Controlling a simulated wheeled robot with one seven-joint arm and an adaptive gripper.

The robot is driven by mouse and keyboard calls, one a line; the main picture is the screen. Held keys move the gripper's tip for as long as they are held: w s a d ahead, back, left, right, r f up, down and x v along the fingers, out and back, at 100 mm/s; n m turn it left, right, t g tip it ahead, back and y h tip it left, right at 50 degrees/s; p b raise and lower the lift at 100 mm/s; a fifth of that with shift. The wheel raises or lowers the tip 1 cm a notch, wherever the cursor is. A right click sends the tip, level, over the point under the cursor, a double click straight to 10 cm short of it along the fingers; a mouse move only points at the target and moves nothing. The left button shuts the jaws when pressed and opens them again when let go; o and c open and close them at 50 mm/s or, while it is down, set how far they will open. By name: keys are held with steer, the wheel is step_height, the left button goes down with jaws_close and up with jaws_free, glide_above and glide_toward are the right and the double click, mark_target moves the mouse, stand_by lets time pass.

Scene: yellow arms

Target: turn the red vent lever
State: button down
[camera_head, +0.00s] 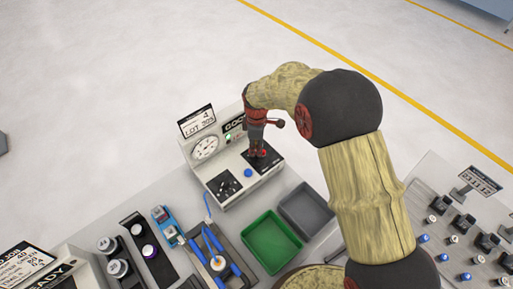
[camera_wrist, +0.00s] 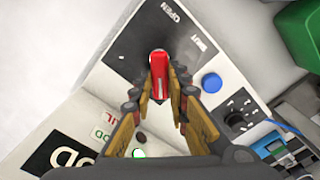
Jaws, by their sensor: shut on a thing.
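The red vent lever (camera_wrist: 158,66) sits on a black plate (camera_wrist: 195,22) marked OPEN and SHUT in the wrist view. My gripper (camera_wrist: 160,92) has a finger on each side of the lever and is shut on it. The lever points toward the top of that picture; which mark it lines up with I cannot tell. In the head view my gripper (camera_head: 256,148) reaches down onto the right part of the grey panel box, and only a bit of red lever (camera_head: 263,153) shows at its tips.
The panel box also carries a round gauge (camera_head: 205,147), a blue button (camera_head: 248,173) and a black knob (camera_head: 224,185). A green bin (camera_head: 271,243) and a grey bin (camera_head: 306,209) stand in front of it. A blue-clamped fixture (camera_head: 216,250) is at the left.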

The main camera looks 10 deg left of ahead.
steer(key=shift+m, duration=0.3)
steer(key=m, duration=0.2)
steer(key=w+m+p, duration=0.1)
steer(key=m, duration=0.2)
steer(key=shift+w+d, duration=0.1)
steer(key=m, duration=0.5)
steer(key=shift+w+d+m+p, duration=0.3)
steer(key=shift+w+d+m, duration=0.05)
steer(key=shift+w+m, duration=0.05)
steer(key=m, duration=0.3)
steer(key=d+m, duration=0.1)
steer(key=m, duration=0.2)
steer(key=shift+w, duration=0.2)
steer(key=shift+m, duration=0.4)
steer(key=c, duration=1.8)
jaws_free()
steer(key=shift+d, duration=0.1)
steer(key=shift+o, duration=0.4)
